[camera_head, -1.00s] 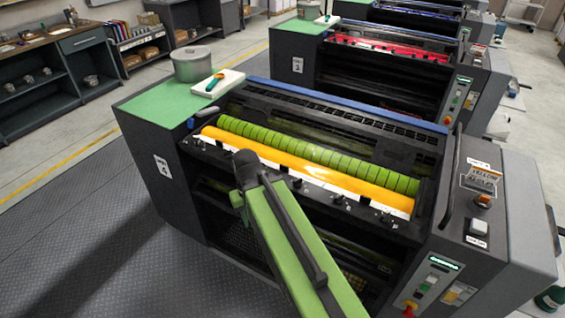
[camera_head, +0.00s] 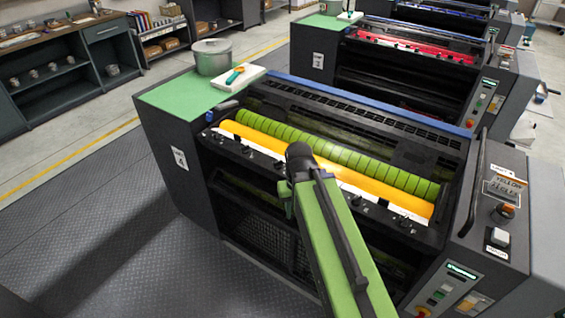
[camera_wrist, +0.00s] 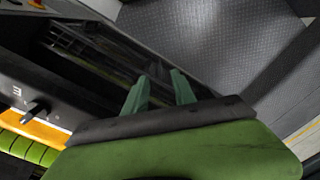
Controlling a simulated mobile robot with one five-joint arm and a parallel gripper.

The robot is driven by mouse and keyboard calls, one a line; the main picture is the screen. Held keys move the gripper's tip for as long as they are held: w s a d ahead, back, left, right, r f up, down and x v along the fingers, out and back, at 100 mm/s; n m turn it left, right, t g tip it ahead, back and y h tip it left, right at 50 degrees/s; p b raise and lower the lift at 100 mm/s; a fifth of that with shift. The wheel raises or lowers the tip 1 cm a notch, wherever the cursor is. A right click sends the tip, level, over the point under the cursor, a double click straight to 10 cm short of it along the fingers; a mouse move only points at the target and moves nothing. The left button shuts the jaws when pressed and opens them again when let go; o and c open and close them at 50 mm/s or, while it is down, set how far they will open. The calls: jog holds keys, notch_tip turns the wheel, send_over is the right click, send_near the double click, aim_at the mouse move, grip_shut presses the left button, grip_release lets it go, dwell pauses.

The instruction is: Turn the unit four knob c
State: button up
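Unit four (camera_head: 180,159), marked with a 4, fills the middle of the head view. Its front bar carries a row of small black knobs (camera_head: 383,203) below an orange roller. The letters there are too small to read, so I cannot tell which knob is c. My gripper (camera_head: 286,196) hangs in front of the bar, partly hidden by my green arm. In the wrist view its two green fingers (camera_wrist: 161,77) are apart, with nothing between them. One black knob (camera_wrist: 36,110) beside a sideways letter, perhaps E, shows at the left there, away from the fingers.
A pot (camera_head: 212,57) and a white pad (camera_head: 240,76) stand on the unit's green top. A control panel (camera_head: 455,290) is at its right end. Another unit (camera_head: 317,61) stands behind. The patterned floor (camera_head: 110,235) to the left is clear.

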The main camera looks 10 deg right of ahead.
notch_tip(320, 180, up, 21)
jog(key=m+p, duration=1.4)
jog(key=p, duration=0.7)
send_over(278, 161)
notch_tip(278, 161, down, 18)
jog(key=b, duration=1.8)
jog(key=shift+w, duration=0.1)
jog(key=shift+r, duration=0.15)
